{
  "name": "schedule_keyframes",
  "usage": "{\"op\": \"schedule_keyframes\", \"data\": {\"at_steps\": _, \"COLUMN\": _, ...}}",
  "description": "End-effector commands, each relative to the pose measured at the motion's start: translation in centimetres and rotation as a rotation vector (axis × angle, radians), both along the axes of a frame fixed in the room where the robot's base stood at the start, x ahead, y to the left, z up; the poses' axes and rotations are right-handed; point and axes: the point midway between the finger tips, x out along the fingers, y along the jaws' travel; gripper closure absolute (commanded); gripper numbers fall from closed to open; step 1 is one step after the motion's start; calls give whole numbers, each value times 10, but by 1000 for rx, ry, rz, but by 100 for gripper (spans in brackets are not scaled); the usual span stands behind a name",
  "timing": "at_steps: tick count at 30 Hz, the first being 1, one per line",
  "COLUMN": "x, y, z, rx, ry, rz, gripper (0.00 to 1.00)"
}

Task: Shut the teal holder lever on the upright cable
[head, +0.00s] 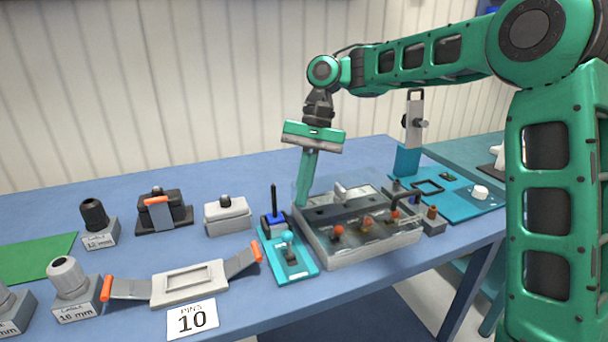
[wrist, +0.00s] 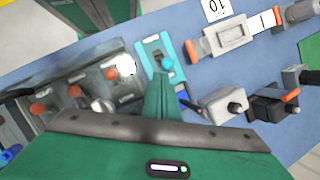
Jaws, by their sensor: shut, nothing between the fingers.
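The teal holder is a small teal plate (head: 306,267) near the table's front edge. Behind the knob, a thin black cable (head: 274,196) stands upright from a blue block (head: 272,221). My gripper (head: 304,203) points down with its fingers together and empty, right of the cable and above the back left of the grey box.
A grey box with a clear cover and red knobs (head: 362,240) stands close on the right. A grey clamp with orange-tipped arms (head: 185,284) lies to the left, and a grey block (head: 227,216) behind it. A teal board (head: 460,205) lies farther right.

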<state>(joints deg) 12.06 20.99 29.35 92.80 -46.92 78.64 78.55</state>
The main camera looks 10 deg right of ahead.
Motion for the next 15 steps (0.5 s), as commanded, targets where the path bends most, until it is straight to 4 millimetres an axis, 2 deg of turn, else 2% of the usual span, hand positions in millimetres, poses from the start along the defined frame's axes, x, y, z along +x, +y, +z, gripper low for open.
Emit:
{"op": "schedule_keyframes", "data": {"at_steps": 6, "x": 14, "y": -3, "z": 22, "rx": 2, "ry": 1, "rz": 1, "gripper": 100}}
{"op": "schedule_keyframes", "data": {"at_steps": 15, "x": 19, "y": -5, "z": 35, "rx": 1, "ry": 1, "rz": 2, "gripper": 100}}
